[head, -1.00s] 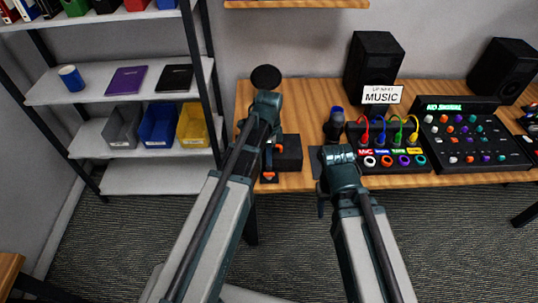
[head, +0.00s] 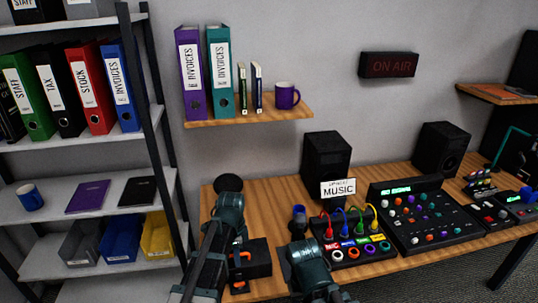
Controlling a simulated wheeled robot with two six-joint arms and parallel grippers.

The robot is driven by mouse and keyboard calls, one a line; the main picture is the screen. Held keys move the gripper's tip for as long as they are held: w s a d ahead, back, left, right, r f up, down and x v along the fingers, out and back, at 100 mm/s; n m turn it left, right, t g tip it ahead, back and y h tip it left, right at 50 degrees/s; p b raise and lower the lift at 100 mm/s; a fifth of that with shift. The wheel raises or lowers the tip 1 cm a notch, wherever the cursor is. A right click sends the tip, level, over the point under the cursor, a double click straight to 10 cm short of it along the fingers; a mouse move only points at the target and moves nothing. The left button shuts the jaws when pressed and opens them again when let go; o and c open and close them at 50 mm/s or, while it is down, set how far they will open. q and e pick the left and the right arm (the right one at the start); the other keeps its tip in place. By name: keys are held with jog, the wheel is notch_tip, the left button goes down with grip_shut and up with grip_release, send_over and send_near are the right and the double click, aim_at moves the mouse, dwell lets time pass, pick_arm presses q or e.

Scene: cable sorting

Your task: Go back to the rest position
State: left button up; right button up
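My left gripper (head: 241,271) is over the left part of the wooden desk (head: 278,199), in front of a dark box (head: 259,260). Its two orange-tipped fingers appear spread apart with nothing between them. My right gripper (head: 311,268) is at the desk's front edge, left of the cable panel; its fingers are hidden by its own body. Red (head: 325,224), blue (head: 341,218), green (head: 357,217) and yellow (head: 373,213) cables stand in the panel (head: 350,257), apart from both grippers.
A MUSIC sign (head: 338,189), a speaker (head: 326,155) and a mixer (head: 425,222) stand on the desk. A small dark item with a blue top (head: 298,217) is close to my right gripper. A shelf unit (head: 92,225) with bins is at left. A wall shelf (head: 250,116) is above.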

pick_arm(q)
jog(key=s+d+n, duration=0.5)
jog(key=s, duration=0.2)
jog(key=s+d+n+y, duration=0.1)
jog(key=s+d+n, duration=0.3)
jog(key=s+n, duration=0.2)
jog(key=s, duration=0.2)
jog(key=shift+s+d, duration=0.3)
jog(key=shift+d, duration=0.05)
